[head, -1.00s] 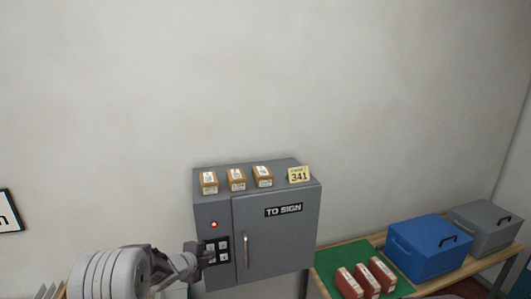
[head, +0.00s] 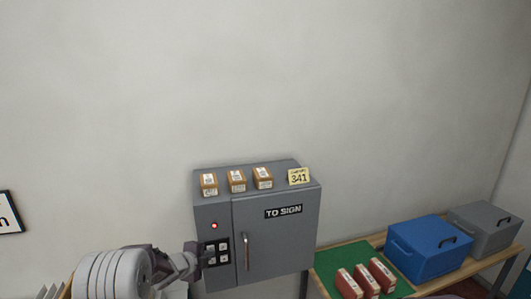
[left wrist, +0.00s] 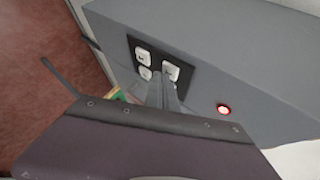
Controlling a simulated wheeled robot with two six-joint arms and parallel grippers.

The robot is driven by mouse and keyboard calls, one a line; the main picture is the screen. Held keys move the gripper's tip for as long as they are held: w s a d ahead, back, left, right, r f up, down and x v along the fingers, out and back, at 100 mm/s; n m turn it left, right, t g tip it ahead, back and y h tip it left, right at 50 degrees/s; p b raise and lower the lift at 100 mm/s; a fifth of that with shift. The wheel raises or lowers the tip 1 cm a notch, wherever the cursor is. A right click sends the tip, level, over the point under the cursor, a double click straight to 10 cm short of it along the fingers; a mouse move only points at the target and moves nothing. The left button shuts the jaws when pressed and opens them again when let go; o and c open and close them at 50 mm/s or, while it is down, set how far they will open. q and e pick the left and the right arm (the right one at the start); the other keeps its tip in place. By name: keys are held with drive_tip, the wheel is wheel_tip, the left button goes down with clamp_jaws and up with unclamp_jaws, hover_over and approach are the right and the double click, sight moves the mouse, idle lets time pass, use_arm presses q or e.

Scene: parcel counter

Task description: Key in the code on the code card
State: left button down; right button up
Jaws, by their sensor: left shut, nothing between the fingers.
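The code card (head: 299,176) is a small yellow card reading 341, standing on top of the grey cabinet at its right end. The keypad (head: 223,247) is a dark plate with several white keys on the cabinet's front, left of the door. A red lamp (head: 214,225) glows above it and also shows in the left wrist view (left wrist: 223,109). My left gripper (head: 204,251) is shut and empty, at the keypad's left side. In the left wrist view its fingertips (left wrist: 168,82) are close to the keys and hide part of the keypad (left wrist: 188,88); contact cannot be told.
The grey cabinet (head: 290,240) has a door marked TO SIGN and a vertical handle (head: 246,252). Three small brown parcels (head: 236,180) lie on top. At right, a table holds a green mat (head: 330,259), red parcels (head: 366,279), a blue box (head: 430,262) and a grey box (head: 485,240).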

use_arm(q)
drive_tip(key=shift+w, duration=0.1)
drive_tip(key=shift+s+d+b, duration=0.1)
drive_tip(key=shift+s+b, duration=0.35)
drive_tip(key=shift+s, duration=0.05)
drive_tip(key=s+d+b, duration=0.1)
drive_tip(key=s+b, duration=0.3)
drive_tip(key=s, duration=0.1)
drive_tip(key=shift+s+d, duration=0.35)
drive_tip(key=shift+s, duration=0.05)
